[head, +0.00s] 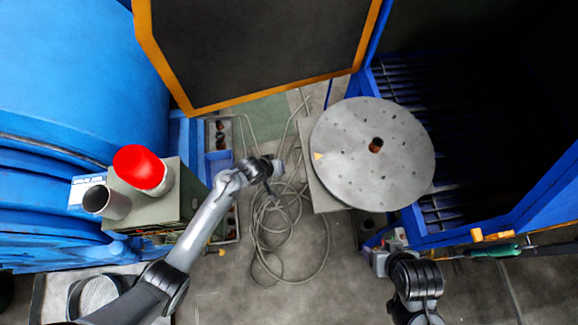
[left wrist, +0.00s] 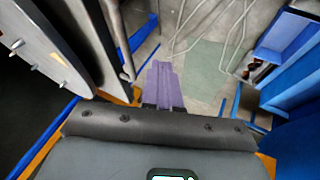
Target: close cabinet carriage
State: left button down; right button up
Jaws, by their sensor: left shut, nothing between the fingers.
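The carriage shows as a round grey turntable (head: 350,135) with small holes, on a pale square base, standing out in front of the dark blue cabinet opening (head: 447,205). In the left wrist view the disc edge (left wrist: 45,55) and its pegs show at upper left. My left gripper (head: 277,170) is left of the carriage, apart from it, over the floor cables. Its purple fingers (left wrist: 163,75) are shut and empty. My right gripper (head: 385,255) is below the disc, near the cabinet's front corner; its fingertips are too small to read.
The orange-edged cabinet door (head: 255,50) hangs open at the top. Loose cables (head: 285,235) lie on the floor between the arms. A grey-green box (head: 150,205) with a red lamp (head: 140,168) stands at left, beside a large blue machine (head: 75,75).

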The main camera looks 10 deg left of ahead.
pick_arm(q)
jog(key=shift+w+d+f, duration=0.15)
jog(key=shift+w+d, duration=0.1)
jog(key=shift+d, duration=0.65)
jog(key=shift+w+d+f, duration=0.1)
jog(key=shift+w+d, duration=0.1)
jog(key=shift+d, duration=0.7)
jog(key=shift+d, duration=0.15)
